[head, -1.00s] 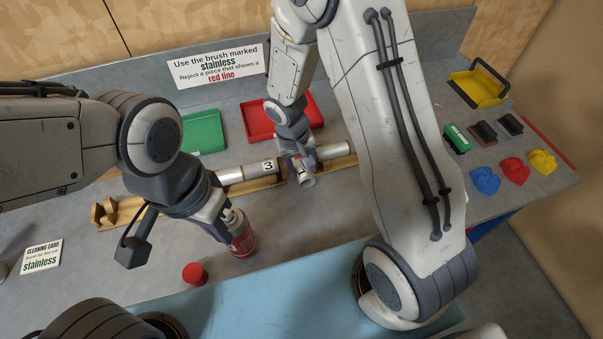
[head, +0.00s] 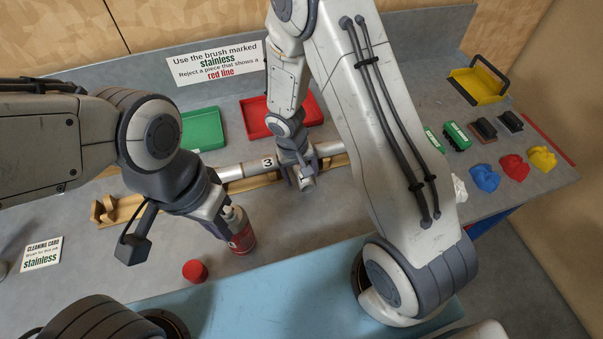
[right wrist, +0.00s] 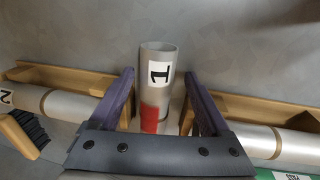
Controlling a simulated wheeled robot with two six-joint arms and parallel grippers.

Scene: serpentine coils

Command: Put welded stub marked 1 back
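The stub marked 1 (right wrist: 158,85) is a grey tube with an open end and a red patch low on its side. In the right wrist view it points across the wooden rack (right wrist: 240,105), between the fingers of my right gripper (right wrist: 160,85). Background shows on both sides of it, so the fingers look open around it; its lower end is hidden behind the gripper body. In the head view the stub's end (head: 307,184) shows just in front of the rack (head: 130,206). My left gripper (head: 226,218) appears shut on the top of a red bottle (head: 242,240).
The stub marked 3 (head: 250,167) and the stub marked 2 (right wrist: 65,105) lie in the rack on either side. A brush (right wrist: 22,132) is close by. Green (head: 203,130) and red (head: 258,121) trays stand behind. A red cap (head: 195,271) lies in front.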

